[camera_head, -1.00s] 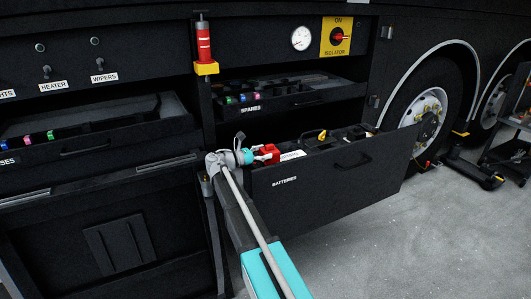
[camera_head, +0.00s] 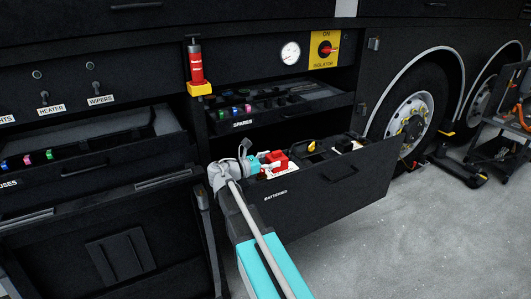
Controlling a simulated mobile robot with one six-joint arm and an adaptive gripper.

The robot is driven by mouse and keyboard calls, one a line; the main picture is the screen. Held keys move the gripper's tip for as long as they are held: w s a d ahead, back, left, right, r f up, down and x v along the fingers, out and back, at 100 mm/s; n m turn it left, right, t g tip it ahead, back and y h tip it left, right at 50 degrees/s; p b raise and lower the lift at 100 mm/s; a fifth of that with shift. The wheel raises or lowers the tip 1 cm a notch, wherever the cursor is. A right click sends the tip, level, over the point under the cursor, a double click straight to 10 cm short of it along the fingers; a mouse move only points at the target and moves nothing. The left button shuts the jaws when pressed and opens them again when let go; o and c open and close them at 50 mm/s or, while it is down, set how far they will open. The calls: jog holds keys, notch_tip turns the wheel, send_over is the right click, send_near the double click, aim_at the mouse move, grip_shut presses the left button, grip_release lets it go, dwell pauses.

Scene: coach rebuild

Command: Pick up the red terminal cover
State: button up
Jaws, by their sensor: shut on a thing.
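The red terminal cover (camera_head: 275,160) shows at the left end of the open batteries drawer (camera_head: 340,184). My gripper (camera_head: 263,168), at the end of my grey and teal arm, reaches over the drawer's front from the left. It is shut on the red cover. The fingers are small in this view, and their exact contact with the cover is hard to make out. A white-topped battery (camera_head: 282,173) lies just below and beside the cover. Whether the cover is clear of the battery cannot be told.
A yellow item (camera_head: 311,146) and black battery parts lie further right in the drawer. The spares drawer (camera_head: 285,108) is above, and a red extinguisher (camera_head: 195,65) stands upper left. A wheel (camera_head: 410,118) is to the right. The floor in front is clear.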

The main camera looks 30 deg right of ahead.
aim_at(276, 159)
jog(key=shift+s+d+r+p, duration=0.1)
jog(key=shift+s+r+p, duration=0.2)
jog(key=shift+s, duration=0.45)
jog(key=shift+s+r+p, duration=0.1)
jog(key=shift+s+r, duration=0.25)
jog(key=shift+s, duration=0.4)
